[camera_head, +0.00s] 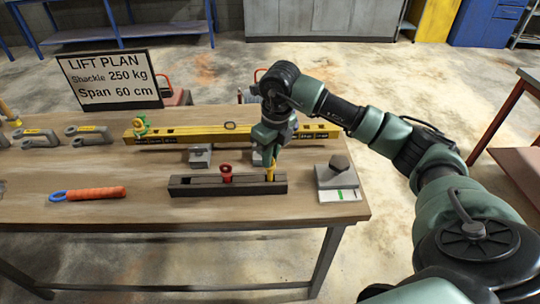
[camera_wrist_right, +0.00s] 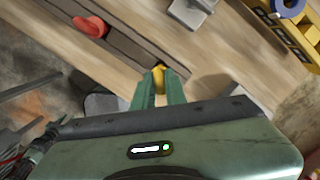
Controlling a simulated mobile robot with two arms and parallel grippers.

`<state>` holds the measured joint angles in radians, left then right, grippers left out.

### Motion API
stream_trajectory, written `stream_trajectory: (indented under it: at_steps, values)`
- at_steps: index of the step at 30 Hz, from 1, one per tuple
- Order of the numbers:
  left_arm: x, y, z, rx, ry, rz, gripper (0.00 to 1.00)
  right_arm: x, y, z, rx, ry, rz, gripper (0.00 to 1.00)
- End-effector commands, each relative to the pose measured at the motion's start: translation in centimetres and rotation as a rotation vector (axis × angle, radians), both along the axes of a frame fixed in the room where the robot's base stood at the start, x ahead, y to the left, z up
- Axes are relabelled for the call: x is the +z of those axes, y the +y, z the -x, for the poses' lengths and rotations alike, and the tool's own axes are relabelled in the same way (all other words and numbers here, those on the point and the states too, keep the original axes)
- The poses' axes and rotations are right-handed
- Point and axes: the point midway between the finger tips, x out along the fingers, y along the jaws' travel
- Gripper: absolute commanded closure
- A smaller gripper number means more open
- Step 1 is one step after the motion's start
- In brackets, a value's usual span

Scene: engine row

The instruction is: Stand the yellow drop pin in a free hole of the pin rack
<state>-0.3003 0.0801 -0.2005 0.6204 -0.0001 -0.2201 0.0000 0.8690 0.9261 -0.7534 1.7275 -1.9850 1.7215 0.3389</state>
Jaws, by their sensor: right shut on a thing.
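The pin rack (camera_head: 205,188) is a long dark bar lying on the wooden table near its front edge. A red pin (camera_head: 226,174) stands in it near the middle. My right gripper (camera_head: 269,160) is shut on the yellow drop pin (camera_head: 270,174), which is upright over the right end of the rack. Its lower end meets the rack's top there; I cannot tell how deep it sits in a hole. In the right wrist view the yellow pin (camera_wrist_right: 158,74) shows between the fingertips, with the rack (camera_wrist_right: 125,42) beneath. My left gripper is not in view.
A yellow spreader beam (camera_head: 190,134) lies behind the rack. Grey blocks (camera_head: 200,156) stand between them. A grey block with a dark knob (camera_head: 337,178) is at the right. An orange-handled tool (camera_head: 95,193) and several shackles (camera_head: 88,134) lie left. A sign (camera_head: 110,80) stands behind.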

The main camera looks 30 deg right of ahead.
Motion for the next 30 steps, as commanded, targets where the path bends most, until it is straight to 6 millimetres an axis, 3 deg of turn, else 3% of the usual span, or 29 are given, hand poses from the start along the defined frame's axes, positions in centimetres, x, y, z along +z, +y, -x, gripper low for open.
stream_trajectory:
  at_steps: [27, 28, 30]
  values:
    - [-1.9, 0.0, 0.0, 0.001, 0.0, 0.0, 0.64, -2.4, 0.0, 0.0, 0.0, 0.0, 0.001, 1.0]
    - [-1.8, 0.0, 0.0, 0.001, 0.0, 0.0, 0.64, -2.2, 0.0, 0.0, 0.0, 0.0, 0.001, 0.79]
    - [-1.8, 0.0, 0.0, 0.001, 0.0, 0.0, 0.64, -2.2, 0.0, 0.0, 0.0, 0.0, 0.0, 0.62]
